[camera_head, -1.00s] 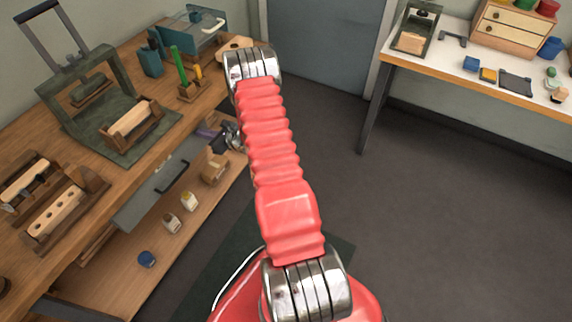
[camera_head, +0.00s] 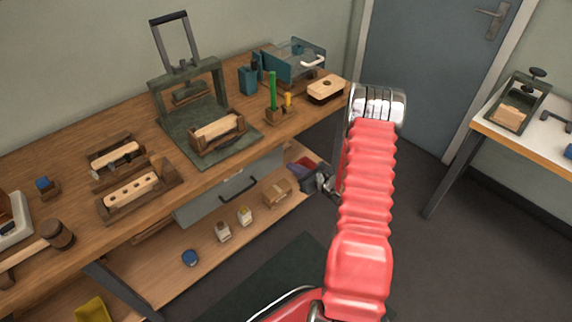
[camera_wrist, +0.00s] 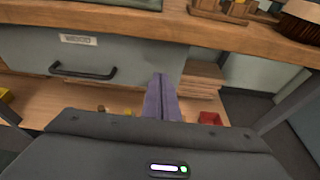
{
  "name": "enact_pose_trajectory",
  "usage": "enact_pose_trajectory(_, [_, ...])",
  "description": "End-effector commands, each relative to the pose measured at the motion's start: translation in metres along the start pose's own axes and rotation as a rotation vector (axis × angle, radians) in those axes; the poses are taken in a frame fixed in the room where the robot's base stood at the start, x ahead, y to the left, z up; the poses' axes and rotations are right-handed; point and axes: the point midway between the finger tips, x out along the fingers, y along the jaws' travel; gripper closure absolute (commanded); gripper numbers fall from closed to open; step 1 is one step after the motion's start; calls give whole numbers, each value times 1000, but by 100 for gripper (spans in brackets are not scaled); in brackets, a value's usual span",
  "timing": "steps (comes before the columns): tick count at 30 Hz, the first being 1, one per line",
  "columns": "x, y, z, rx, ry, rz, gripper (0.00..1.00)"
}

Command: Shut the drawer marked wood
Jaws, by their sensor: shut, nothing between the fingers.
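The drawer (camera_wrist: 120,58) is a grey front under the bench, with a label reading WOOD and a black bar handle (camera_wrist: 82,72) below it. In the head view the drawer front (camera_head: 205,205) hangs under the bench edge with its handle (camera_head: 238,190). Its top edge lies close under the bench top, and I cannot tell how far it stands out. My gripper (camera_wrist: 161,80) is shut and empty, its purple fingers pointing toward the right end of the drawer front. I cannot tell if they touch it. In the head view my arm hides much of the gripper.
The bench top (camera_head: 90,180) overhangs the drawer and carries a green press and wooden fixtures. A lower shelf (camera_head: 170,275) holds small bottles, a box and a red bin (camera_wrist: 210,118). A bench leg (camera_wrist: 285,105) stands at right. Dark floor is open to the right.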

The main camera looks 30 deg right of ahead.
Motion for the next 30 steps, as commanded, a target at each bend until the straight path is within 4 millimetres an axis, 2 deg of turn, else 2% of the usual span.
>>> enact_pose_trajectory(3, [-21,-1,0,1,0,-3,100])
enact_pose_trajectory(9, [-40,0,0,1,1,-1,100])
enact_pose_trajectory(30, [-43,1,-2,-10,8,4,100])
